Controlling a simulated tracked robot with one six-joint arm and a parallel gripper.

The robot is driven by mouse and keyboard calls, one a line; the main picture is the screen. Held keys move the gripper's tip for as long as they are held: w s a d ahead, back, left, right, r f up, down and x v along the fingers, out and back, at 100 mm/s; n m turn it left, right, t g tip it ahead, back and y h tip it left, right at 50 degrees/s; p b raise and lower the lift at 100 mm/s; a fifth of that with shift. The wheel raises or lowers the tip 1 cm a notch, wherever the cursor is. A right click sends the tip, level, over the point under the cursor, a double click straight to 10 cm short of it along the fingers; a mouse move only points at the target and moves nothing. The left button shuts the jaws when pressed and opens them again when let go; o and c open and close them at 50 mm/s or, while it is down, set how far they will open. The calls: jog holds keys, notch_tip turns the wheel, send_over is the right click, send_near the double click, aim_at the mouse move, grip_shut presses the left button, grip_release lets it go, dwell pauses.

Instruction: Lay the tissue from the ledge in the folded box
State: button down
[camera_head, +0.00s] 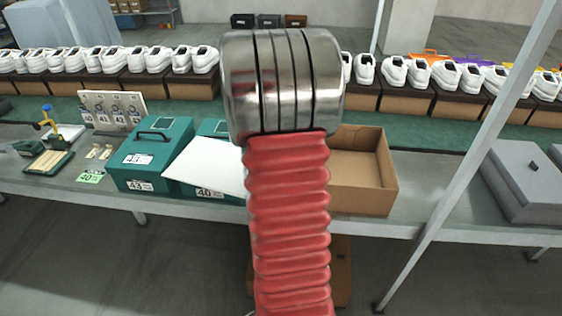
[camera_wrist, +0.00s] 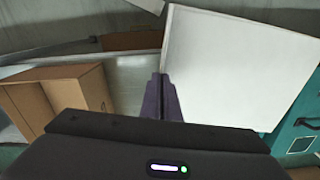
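The tissue is a flat white sheet (camera_head: 211,162) that shows left of my arm in the head view, partly in front of the teal box marked 40. In the wrist view the sheet (camera_wrist: 235,65) fills the upper right. My gripper (camera_wrist: 162,88) has its dark fingers together at the sheet's left edge, and they appear shut on it. The folded box (camera_head: 361,170) is an open brown carton on the bench, right of my arm. It also shows at the left in the wrist view (camera_wrist: 75,90), apart from the sheet. My arm hides the gripper in the head view.
Two teal boxes, one marked 43 (camera_head: 150,153), stand left of my arm. A grey box (camera_head: 528,182) stands at the right behind a slanted grey post (camera_head: 470,150). White shoes (camera_head: 200,60) on brown boxes line the back. Bare bench shows right of the carton.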

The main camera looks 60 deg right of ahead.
jog(key=w+a+f+n, duration=0.3)
jog(key=w+a+n, duration=0.5)
jog(key=w+a, duration=0.7)
jog(key=w+a+f+n, duration=0.1)
jog(key=a+n, duration=0.2)
jog(key=a, duration=0.8)
jog(key=w+a+f+n, duration=0.1)
jog(key=w+a+n, duration=0.1)
jog(key=a, duration=1)
jog(key=shift+w+a+n, duration=0.2)
jog(key=shift+w+n, duration=0.05)
jog(key=shift+n, duration=0.65)
jog(key=shift+a+f, duration=0.1)
